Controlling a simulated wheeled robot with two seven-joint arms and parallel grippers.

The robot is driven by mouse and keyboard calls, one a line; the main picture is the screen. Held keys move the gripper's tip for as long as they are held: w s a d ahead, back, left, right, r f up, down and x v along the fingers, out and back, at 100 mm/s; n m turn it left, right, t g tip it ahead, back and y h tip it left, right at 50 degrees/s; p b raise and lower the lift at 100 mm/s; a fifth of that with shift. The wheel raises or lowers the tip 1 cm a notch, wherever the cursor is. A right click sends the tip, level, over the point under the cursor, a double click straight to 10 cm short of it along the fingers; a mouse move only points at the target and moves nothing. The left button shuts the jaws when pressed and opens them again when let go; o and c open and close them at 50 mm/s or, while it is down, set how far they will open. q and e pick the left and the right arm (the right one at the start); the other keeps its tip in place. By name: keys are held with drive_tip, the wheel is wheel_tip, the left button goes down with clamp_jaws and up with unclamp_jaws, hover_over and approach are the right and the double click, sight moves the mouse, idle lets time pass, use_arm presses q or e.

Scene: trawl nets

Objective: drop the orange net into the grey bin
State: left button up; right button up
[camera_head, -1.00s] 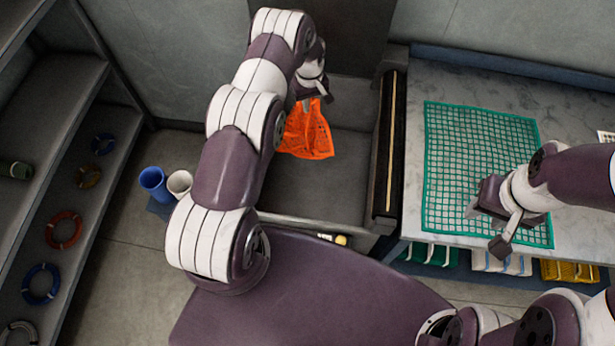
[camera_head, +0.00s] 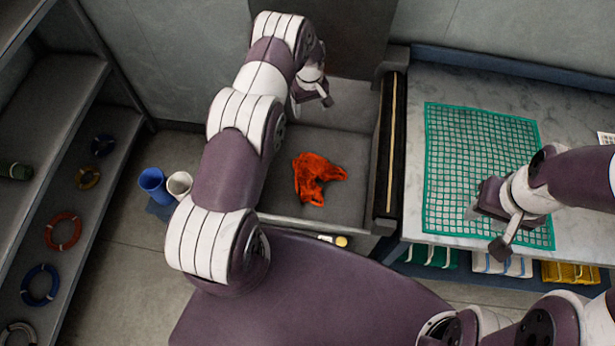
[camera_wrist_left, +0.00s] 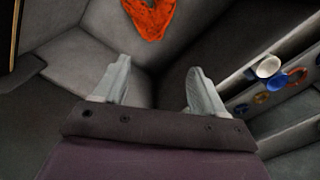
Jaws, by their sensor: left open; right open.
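The orange net (camera_head: 318,178) lies crumpled on the floor of the grey bin (camera_head: 285,219) in the head view. It also shows at the top of the left wrist view (camera_wrist_left: 152,14), partly cut off by the edge. My left gripper (camera_head: 312,103) is over the bin's far part, open and empty, apart from the net. In the left wrist view its two fingers (camera_wrist_left: 158,90) stand wide apart with nothing between them. My right gripper (camera_head: 485,232) is open over the near part of a green net (camera_head: 470,150) on the bench, its fingers partly hidden.
A marble-topped bench (camera_head: 575,110) stands to the right of the bin. A blue cup (camera_head: 152,181) and a white cup (camera_head: 179,184) stand left of it. Shelves with several coloured rings (camera_head: 63,231) line the left side. Yellow and white baskets (camera_head: 570,272) sit under the bench.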

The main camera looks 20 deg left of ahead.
use_arm(q)
drive_tip(key=o, duration=0.5)
wheel_tip(320, 180, up, 6)
drive_tip(key=p, duration=0.3)
drive_tip(key=shift+f, duration=0.25)
wheel_tip(320, 180, up, 13)
drive_tip(key=b, duration=0.4)
drive_tip(key=shift+f+b, duration=0.15)
drive_tip(key=shift+b, duration=0.25)
